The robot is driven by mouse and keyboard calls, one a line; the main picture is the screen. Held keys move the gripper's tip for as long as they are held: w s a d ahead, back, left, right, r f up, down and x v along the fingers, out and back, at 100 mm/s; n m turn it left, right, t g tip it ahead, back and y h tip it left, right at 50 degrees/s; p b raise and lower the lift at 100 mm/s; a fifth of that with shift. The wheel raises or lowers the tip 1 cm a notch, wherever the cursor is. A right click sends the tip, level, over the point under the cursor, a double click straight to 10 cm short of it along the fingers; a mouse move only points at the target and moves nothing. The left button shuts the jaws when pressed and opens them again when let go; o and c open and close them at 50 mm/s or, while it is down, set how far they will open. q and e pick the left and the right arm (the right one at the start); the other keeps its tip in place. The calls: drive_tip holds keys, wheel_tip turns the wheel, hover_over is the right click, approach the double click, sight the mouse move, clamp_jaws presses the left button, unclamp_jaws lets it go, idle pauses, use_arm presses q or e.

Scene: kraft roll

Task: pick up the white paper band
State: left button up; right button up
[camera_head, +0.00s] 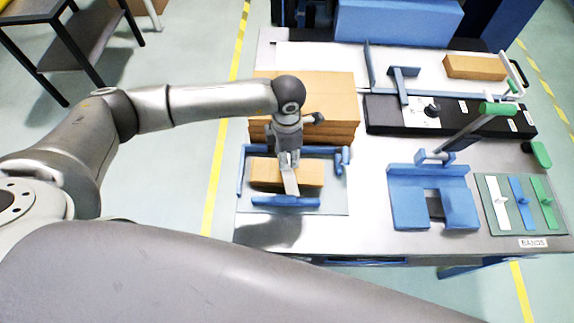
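The white paper band (498,202) lies on the green bands mat (490,228) at the right of the table, left of a blue band (521,203) and a green band (543,204). My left gripper (289,172) is far to the left of it, pointing down over a kraft-brown block (312,173) in a blue frame (286,201). A pale flat piece shows at its fingertips; I cannot tell if it is a finger or something held. The finger gap is not clear. My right gripper is not in view.
A stack of brown boards (335,100) stands just behind the blue frame. A blue slotted fixture (405,200) stands left of the mat. A green-handled lever (497,109) rises behind the mat, and another green handle (541,154) is near the right edge.

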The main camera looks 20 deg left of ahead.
sight(291, 185)
use_arm(q)
wheel_tip(291, 185, down, 3)
drive_tip(key=shift+f+p, duration=0.15)
drive_tip(key=shift+p, duration=0.7)
drive_tip(key=shift+f, duration=0.65)
drive_tip(key=shift+c, duration=0.2)
clamp_jaws()
